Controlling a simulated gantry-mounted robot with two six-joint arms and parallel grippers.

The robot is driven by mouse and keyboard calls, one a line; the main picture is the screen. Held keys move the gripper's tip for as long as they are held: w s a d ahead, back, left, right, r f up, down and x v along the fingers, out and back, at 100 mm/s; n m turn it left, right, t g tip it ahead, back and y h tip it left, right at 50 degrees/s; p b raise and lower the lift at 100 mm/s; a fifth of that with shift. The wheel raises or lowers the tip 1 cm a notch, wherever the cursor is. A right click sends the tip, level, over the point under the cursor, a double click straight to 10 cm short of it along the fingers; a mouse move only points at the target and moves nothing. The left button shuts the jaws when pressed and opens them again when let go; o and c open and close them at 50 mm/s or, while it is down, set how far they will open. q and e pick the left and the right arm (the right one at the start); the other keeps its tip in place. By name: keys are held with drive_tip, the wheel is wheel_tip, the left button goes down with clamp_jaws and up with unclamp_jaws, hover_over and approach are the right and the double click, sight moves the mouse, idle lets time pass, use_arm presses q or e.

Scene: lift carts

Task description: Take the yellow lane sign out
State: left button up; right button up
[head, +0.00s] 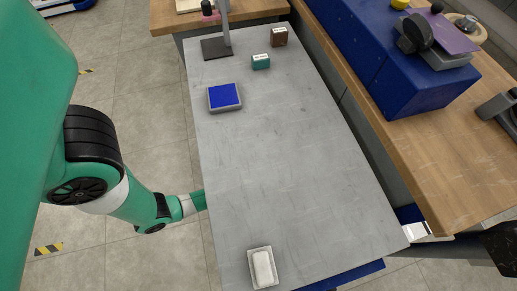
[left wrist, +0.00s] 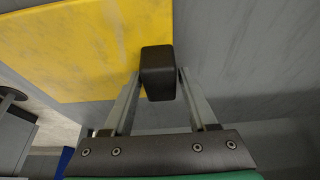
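In the left wrist view, a flat yellow panel, the yellow lane sign (left wrist: 75,50), fills the upper left, with only part of it in frame. A black block (left wrist: 158,72) stands at its right edge. My left gripper (left wrist: 160,74) has one finger on each side of this block. The fingers are very close to it, but I cannot tell whether they press on it. In the head view my left arm reaches down beside the cart's left edge, and its gripper is hidden behind the top. The sign does not show there. My right gripper is not in view.
The grey cart top (head: 280,175) holds a blue-topped box (head: 224,97), a white block in a tray (head: 263,268), a teal box (head: 261,62), a brown box (head: 279,37) and a stand (head: 217,46). A wooden bench (head: 470,140) stands close on the right. Floor is open at left.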

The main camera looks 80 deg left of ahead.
use_arm(q)
clamp_jaws()
drive_tip(key=shift+r, duration=0.15)
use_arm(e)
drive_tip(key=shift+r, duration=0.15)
